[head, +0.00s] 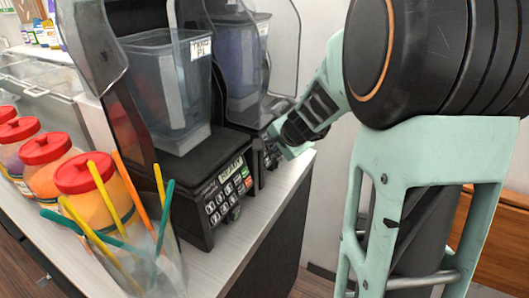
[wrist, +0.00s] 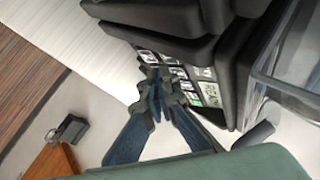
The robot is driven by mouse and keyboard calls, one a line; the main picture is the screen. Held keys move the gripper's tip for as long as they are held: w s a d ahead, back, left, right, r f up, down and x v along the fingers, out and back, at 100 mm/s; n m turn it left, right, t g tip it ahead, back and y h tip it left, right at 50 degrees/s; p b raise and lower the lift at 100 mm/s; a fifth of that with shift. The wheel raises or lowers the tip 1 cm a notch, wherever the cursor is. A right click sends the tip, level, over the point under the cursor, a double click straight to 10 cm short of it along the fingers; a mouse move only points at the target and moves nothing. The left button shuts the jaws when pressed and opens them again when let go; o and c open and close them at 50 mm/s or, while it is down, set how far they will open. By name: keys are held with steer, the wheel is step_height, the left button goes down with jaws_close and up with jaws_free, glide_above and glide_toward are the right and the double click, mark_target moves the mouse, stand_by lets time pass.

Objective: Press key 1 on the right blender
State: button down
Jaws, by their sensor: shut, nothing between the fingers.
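The right blender (head: 240,60) is the farther of two black blenders in the head view, with a clear jar and hood. Its keypad is mostly hidden there by my gripper (head: 279,143). The wrist view shows a keypad (wrist: 178,72) with pale keys and a small greenish display (wrist: 211,94) on the black base (wrist: 165,17). My gripper (wrist: 160,88) is shut and empty, its fingertips right at the keys. I cannot tell whether they touch, or which key is key 1.
The nearer blender (head: 172,135) stands left, its keypad (head: 228,196) facing out. A cup of colored straws (head: 150,255) and several red-lidded jars (head: 84,173) stand at left. The pale counter (head: 240,240) ends at an edge right of the blenders.

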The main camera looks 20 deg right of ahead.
steer(key=shift+w+a, duration=0.1)
steer(key=shift+a, duration=0.05)
steer(key=shift+w+a+f, duration=0.15)
steer(key=shift+w, duration=0.05)
steer(key=shift+w+a+f, duration=0.1)
steer(key=shift+w+a, duration=0.15)
stand_by(0.7)
stand_by(0.4)
steer(key=shift+s+d+r, duration=0.25)
steer(key=shift+s+d, duration=0.25)
steer(key=shift+s, duration=0.05)
steer(key=shift+s+d+r+b, duration=0.25)
steer(key=shift+s+d+b, duration=0.05)
steer(key=shift+s+d, duration=0.25)
steer(key=shift+s+d+r+b, duration=0.3)
steer(key=shift+s+d+b, duration=0.05)
steer(key=shift+s+d, duration=0.25)
steer(key=shift+s+d+r+b, duration=0.25)
steer(key=shift+s+d+b, duration=0.05)
steer(key=shift+s+d, duration=0.25)
